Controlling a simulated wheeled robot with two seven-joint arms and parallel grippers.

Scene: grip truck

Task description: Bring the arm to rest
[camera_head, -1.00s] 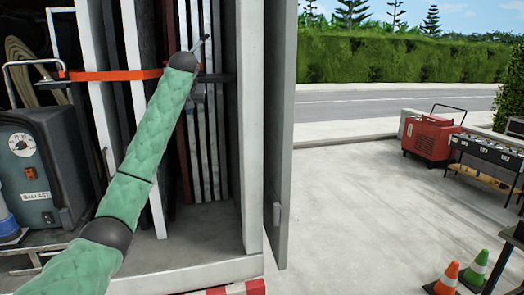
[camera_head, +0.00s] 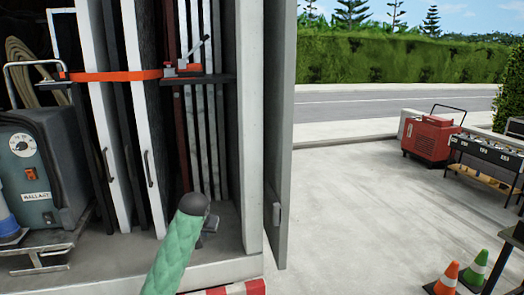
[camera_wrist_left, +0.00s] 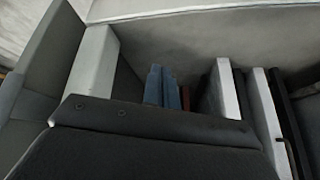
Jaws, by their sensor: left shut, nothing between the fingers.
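My left arm, in a green quilted sleeve, comes up from the bottom of the head view. Its gripper (camera_head: 210,227) is small and partly hidden behind the dark wrist joint, low in front of the truck's open compartment. The gripper is shut and empty, apart from the panels and the strap. In the left wrist view, a large dark block fills the lower part and I cannot make out the fingertips. The right gripper is not in view.
An orange strap (camera_head: 115,76) with a red buckle and raised lever (camera_head: 196,55) crosses upright panels (camera_head: 147,140). A grey ballast unit (camera_head: 30,165) stands left. The open door (camera_head: 281,150) is right of the gripper. Cones (camera_head: 447,277) and a red machine (camera_head: 430,137) stand further right.

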